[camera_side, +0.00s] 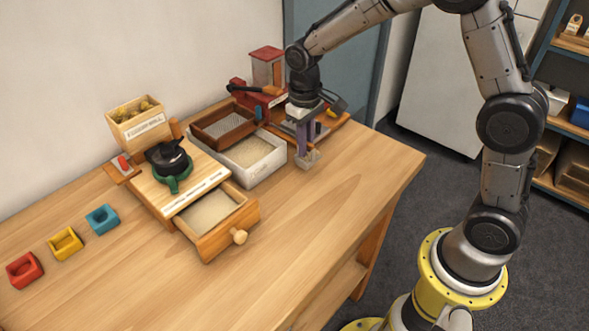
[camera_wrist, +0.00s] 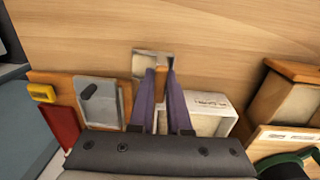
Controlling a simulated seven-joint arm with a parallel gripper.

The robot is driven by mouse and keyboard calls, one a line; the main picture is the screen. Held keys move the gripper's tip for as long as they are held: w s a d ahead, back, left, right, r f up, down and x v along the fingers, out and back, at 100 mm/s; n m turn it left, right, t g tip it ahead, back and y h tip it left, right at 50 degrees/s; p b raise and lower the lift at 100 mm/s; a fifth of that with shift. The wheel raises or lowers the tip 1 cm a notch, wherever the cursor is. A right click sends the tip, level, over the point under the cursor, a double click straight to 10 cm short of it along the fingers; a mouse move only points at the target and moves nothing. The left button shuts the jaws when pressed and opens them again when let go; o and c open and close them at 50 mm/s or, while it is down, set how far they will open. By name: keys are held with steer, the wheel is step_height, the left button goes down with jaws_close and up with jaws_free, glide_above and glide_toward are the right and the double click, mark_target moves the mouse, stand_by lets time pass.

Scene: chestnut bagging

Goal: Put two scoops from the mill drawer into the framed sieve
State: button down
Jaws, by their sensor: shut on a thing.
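My gripper (camera_side: 303,146) has purple fingers, shut on the handle of a small metal scoop (camera_side: 308,160). In the wrist view the scoop (camera_wrist: 152,64) hangs beyond the fingertips (camera_wrist: 160,72); I cannot tell whether it holds anything. It is right of the white tub (camera_side: 276,163), apart from it. The mill drawer (camera_side: 233,231) is pulled open at the front of the mill, with pale meal in it. The framed sieve (camera_side: 207,139), a brown wooden frame with grey mesh, rests at the back of the white tub. Its mesh looks bare. Pale meal lies in the tub.
The mill has a hopper (camera_side: 124,131) of chestnuts and a black-and-green grinding part (camera_side: 170,162). A red machine (camera_side: 266,58) stands behind my gripper. The table's front right is clear.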

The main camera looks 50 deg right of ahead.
steer(key=s+a+r, duration=0.3)
steer(key=s+r, duration=0.7)
steer(key=s, duration=0.2)
steer(key=shift+y, duration=0.3)
steer(key=shift+w+a+f, duration=0.35)
steer(key=shift+w+f, duration=1.75)
steer(key=shift+w, duration=0.2)
steer(key=shift+w+a+f, duration=0.35)
steer(key=shift+w+f, duration=1.8)
steer(key=shift+w, duration=0.2)
steer(key=shift+w+a+f, duration=0.35)
steer(key=shift+w+f, duration=1.75)
steer(key=shift+w, duration=0.2)
steer(key=shift+f, duration=0.15)
steer(key=c, duration=0.9)
jaws_free()
steer(key=shift+o, duration=0.2)
